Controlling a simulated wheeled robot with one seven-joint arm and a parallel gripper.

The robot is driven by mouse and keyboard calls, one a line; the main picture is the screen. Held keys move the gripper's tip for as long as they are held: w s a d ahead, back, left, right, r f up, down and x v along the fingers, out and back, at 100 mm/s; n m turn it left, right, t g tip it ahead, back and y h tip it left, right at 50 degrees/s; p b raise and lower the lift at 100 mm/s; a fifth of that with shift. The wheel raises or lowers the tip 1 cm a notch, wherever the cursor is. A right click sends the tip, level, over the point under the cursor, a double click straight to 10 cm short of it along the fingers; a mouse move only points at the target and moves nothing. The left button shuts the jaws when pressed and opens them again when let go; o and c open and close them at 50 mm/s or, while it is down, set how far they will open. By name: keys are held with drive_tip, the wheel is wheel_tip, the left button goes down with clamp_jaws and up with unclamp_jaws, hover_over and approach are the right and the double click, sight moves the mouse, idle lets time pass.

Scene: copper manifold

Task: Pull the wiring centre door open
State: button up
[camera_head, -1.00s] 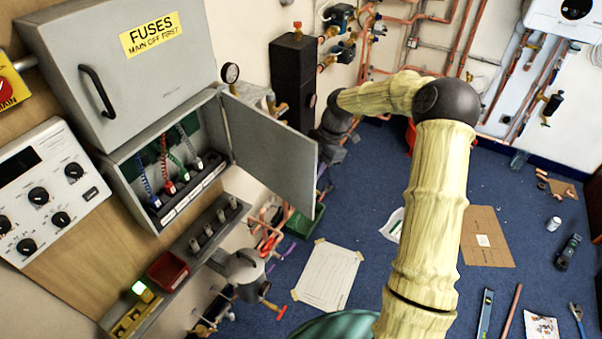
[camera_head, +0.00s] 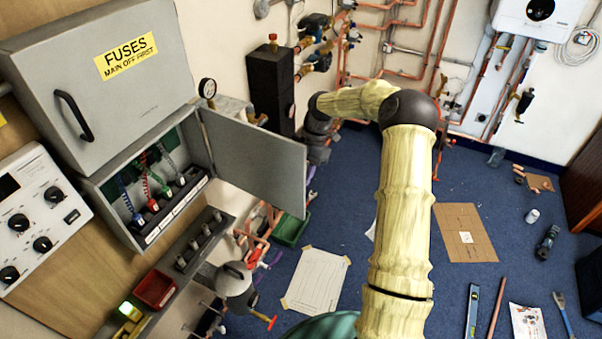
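The wiring centre (camera_head: 108,197) is a grey box on the wall at the left, with blue, red and green coiled wires inside. Its grey door (camera_head: 258,165) stands open, swung out to the right from its hinge side. My pale ribbed arm rises from the bottom, bends at a dark elbow and reaches left. Its dark wrist end goes down behind the door's outer edge. My gripper is hidden there, so I cannot see its fingers or whether it touches the door.
A shut grey fuse box (camera_head: 110,80) with a black handle is above the wiring centre. A shelf with a red bin (camera_head: 155,289) is below. A dark tall box (camera_head: 271,90) and copper pipes stand behind. Paper (camera_head: 316,282), cardboard (camera_head: 464,233) and tools lie on the blue floor.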

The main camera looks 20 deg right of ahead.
drive_tip(key=b+v, duration=0.2)
drive_tip(key=v, duration=1.5)
drive_tip(key=shift+w+r, duration=0.1)
idle(0.4)
